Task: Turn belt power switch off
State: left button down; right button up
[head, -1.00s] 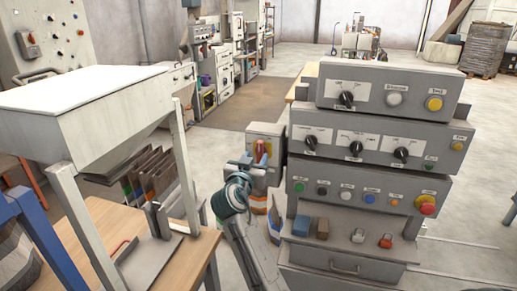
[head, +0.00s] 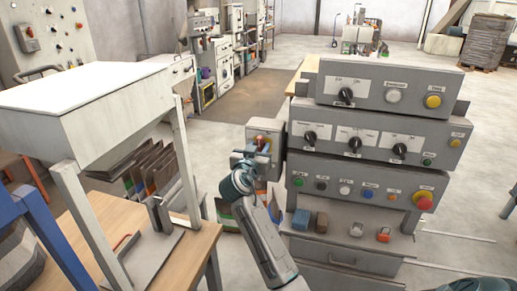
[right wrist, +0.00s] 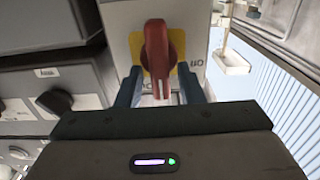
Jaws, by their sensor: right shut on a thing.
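The belt power switch is a red rotary handle (right wrist: 158,62) on a yellow plate, on the front of a grey box (head: 273,131) left of the control panel. My right gripper (head: 252,156) is at the front of this box and partly hides the handle in the head view. In the right wrist view its two blue fingers (right wrist: 160,90) stand on either side of the handle, shut on it. My left gripper is not in view.
The stacked grey control panel (head: 370,145) with knobs and buttons stands just right of the switch box. A white hopper frame (head: 90,120) on a wooden table (head: 190,265) stands left. Upright bags (head: 155,180) stand under the hopper.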

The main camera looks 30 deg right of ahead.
jog(key=shift+n, duration=0.3)
jog(key=shift+w+a+f+n+p, duration=0.2)
jog(key=shift+n+p, duration=0.8)
jog(key=shift+n, duration=1.85)
jog(key=shift+w+a+f+n+p, duration=0.15)
jog(key=shift+n+p, duration=0.85)
jog(key=shift+n, duration=1.9)
jog(key=shift+w+a+f+n+p, duration=0.2)
jog(key=shift+n+p, duration=0.8)
jog(key=shift+n, duration=1.85)
jog(key=shift+s+d+f, duration=0.1)
jog(key=shift+d, duration=0.05)
jog(key=o, duration=0.6)
jog(key=shift+o, duration=0.2)
